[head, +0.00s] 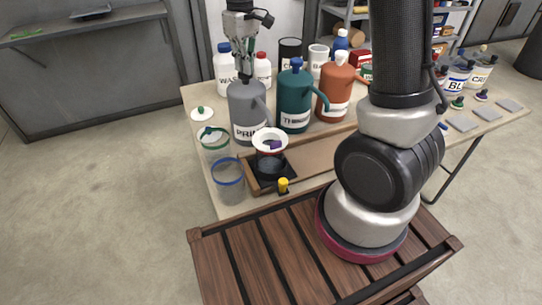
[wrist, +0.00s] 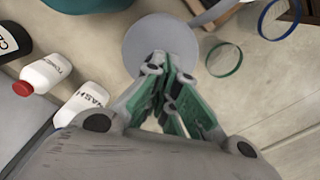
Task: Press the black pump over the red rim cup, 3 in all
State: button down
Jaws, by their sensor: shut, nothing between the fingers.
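My gripper (head: 243,76) is shut and points down at the top of the grey bottle labelled PRIM (head: 244,128). The wrist view shows its closed fingers (wrist: 170,85) over the bottle's round grey top (wrist: 150,35). The black pump head is hidden or too small to make out, so I cannot tell whether the fingers touch it. The grey bottle's spout reaches right, toward a clear cup with a white collar and dark red rim (head: 269,151). This cup stands in a dark holder on the wooden tray, with something purple visible at its mouth.
A teal bottle (head: 294,100) and an orange bottle (head: 335,88) stand right of the grey one. A green-rim cup (head: 215,146) and a blue-rim cup (head: 228,182) stand front left. White bottles stand behind.

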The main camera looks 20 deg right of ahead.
jog(key=shift+f, duration=0.5)
jog(key=shift+r, duration=1.85)
jog(key=shift+f, duration=0.1)
jog(key=shift+f, duration=1.7)
jog(key=shift+r, duration=1.8)
jog(key=shift+f, duration=0.1)
